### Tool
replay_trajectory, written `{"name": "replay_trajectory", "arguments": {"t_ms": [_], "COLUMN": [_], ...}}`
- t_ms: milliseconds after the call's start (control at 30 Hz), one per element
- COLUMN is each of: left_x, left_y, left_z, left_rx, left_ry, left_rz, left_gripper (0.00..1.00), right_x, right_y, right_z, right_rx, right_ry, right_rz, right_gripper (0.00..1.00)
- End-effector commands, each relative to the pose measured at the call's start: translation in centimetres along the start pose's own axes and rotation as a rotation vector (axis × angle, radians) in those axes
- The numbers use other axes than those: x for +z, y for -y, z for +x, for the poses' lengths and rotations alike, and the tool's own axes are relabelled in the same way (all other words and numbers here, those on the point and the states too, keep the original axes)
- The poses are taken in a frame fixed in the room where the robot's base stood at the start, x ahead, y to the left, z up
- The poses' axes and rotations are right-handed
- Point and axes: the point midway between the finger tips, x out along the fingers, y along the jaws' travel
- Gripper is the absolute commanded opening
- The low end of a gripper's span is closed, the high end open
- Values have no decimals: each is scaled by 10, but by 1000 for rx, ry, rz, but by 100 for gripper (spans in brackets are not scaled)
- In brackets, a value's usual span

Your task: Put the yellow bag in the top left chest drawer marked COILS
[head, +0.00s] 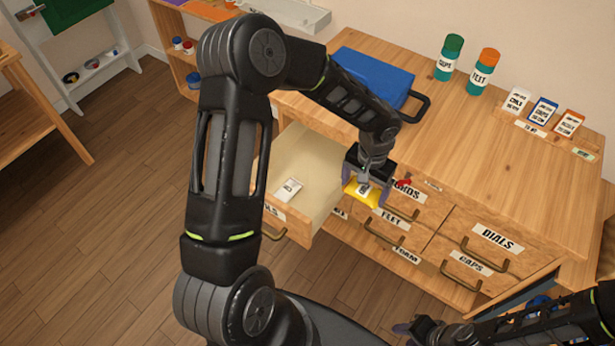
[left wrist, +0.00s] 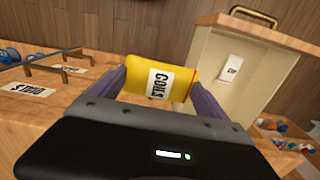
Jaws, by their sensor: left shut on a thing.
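The yellow bag (head: 361,193) has a white COILS label, which reads clearly on the bag in the left wrist view (left wrist: 181,78). My left gripper (head: 366,186) is shut on it and holds it up in front of the chest, just right of the open drawer. The top left drawer (head: 321,165) is pulled out; its front label is partly hidden by my left arm, with only its last letters showing. A small white packet (head: 288,189) lies in that drawer, also seen in the left wrist view (left wrist: 230,69). My right gripper (head: 418,330) is low at the bottom edge, its fingers hardly visible.
The wooden chest (head: 452,134) has other drawers, shut, with labels such as DIALS (head: 497,239) and FEET (head: 391,219). Floor at left is clear.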

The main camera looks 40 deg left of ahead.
Motion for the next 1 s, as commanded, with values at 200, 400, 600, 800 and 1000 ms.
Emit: {"name": "replay_trajectory", "arguments": {"t_ms": [200,400,600,800,1000], "left_x": [-17,-41,-54,-56,-42], "left_y": [8,17,20,27,69], "left_z": [10,10,-4,-18,-34], "left_rx": [-22,-38,-29,-13,3], "left_ry": [-6,-6,-3,-3,1], "left_rz": [-12,-29,-36,-38,50], "left_gripper": [47,47,47,47,47], "right_x": [-1,-4,-6,-7,-8], "right_y": [-12,-30,-43,-53,-54], "right_z": [33,84,122,150,153], "right_rx": [-2,-6,-9,-11,-13], "right_ry": [-2,-6,-11,-14,-17], "right_rz": [-3,-6,-10,-13,-14], "right_gripper": [36,36,36,36,36]}}
